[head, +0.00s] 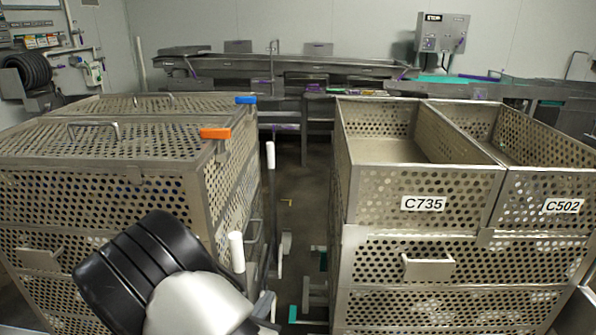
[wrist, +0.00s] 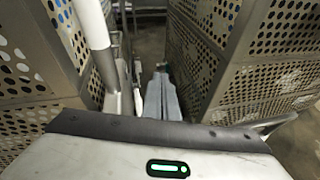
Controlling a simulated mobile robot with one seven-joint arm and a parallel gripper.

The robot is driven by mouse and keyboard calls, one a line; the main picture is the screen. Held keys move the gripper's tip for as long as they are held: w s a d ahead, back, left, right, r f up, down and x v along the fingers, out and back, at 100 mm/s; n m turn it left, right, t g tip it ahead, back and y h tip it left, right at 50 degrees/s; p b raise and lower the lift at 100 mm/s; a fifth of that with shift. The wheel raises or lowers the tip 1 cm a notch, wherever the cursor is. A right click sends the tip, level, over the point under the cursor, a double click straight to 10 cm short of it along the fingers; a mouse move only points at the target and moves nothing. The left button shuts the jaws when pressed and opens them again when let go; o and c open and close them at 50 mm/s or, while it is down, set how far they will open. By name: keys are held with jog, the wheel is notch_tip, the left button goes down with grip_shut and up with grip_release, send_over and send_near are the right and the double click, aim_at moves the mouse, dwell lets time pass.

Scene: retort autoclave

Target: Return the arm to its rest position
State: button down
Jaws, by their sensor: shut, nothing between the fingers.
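My arm (head: 140,265), with black and pale grey links, shows at the lower left of the head view, in front of the left basket stack. My gripper (wrist: 161,78) shows in the wrist view as two grey fingers side by side, shut and empty. It points into the gap between two perforated metal stacks and appears to touch nothing. In the head view the gripper is mostly hidden behind the arm, with only a small grey part near its right side.
The left stack (head: 100,180) has lids with orange (head: 216,134) and blue (head: 246,100) tags. The right stack carries open baskets labelled C735 (head: 422,204) and C502 (head: 563,206). White-sleeved upright handles (head: 237,252) stand by the narrow aisle. A steel conveyor (head: 290,68) runs along the back.

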jog(key=s+d+r+m+g+h, duration=0.3)
jog(key=d+r+m+g, duration=0.1)
jog(key=d+r+m, duration=0.6)
jog(key=s+d+r+m+g+h, duration=0.35)
jog(key=d+r+m, duration=0.4)
jog(key=d, duration=0.55)
jog(key=s+d+r+m+g+y+p, duration=0.2)
jog(key=s+d+r+m+g+y, duration=0.2)
jog(key=s+r+m, duration=0.3)
jog(key=s+a+r+m+t+y, duration=0.3)
jog(key=s+a+r+m+y, duration=0.1)
jog(key=s+r+m, duration=0.3)
jog(key=shift+s+r+y, duration=0.15)
jog(key=shift+s+y, duration=0.65)
jog(key=shift+y, duration=0.05)
jog(key=shift+a, duration=0.1)
